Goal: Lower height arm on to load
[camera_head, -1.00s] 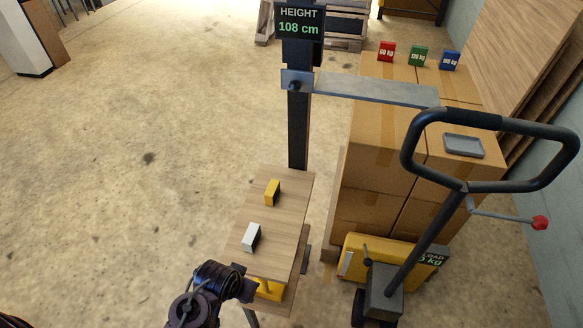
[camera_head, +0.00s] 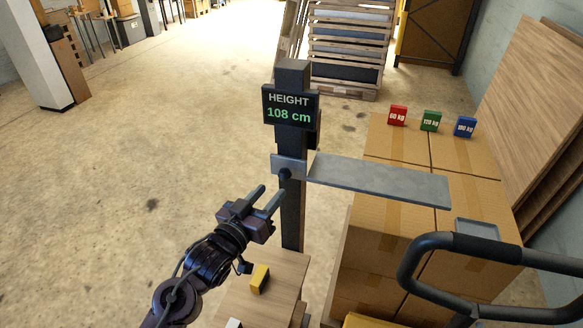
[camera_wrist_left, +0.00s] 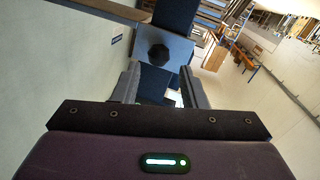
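The height arm (camera_head: 385,181) is a flat grey bar reaching right from the dark post (camera_head: 291,220), over the stacked cartons (camera_head: 385,215). The gap between bar and cartons is hard to judge. Its grey bracket (camera_head: 297,163) carries a dark knob (camera_head: 284,174). The display (camera_head: 290,106) reads HEIGHT 108 cm. My left gripper (camera_head: 272,191) is open and empty, just below and left of the knob, apparently not touching it. In the left wrist view, the knob (camera_wrist_left: 158,55) on its grey plate shows ahead, between the two open fingers (camera_wrist_left: 160,85). My right gripper is out of view.
Red (camera_head: 397,116), green (camera_head: 430,121) and blue (camera_head: 465,127) weight blocks and a grey tray (camera_head: 477,229) sit on the cartons. A small table (camera_head: 278,285) with a yellow block (camera_head: 260,278) stands below my left arm. A pallet-truck handle (camera_head: 480,244) is at lower right.

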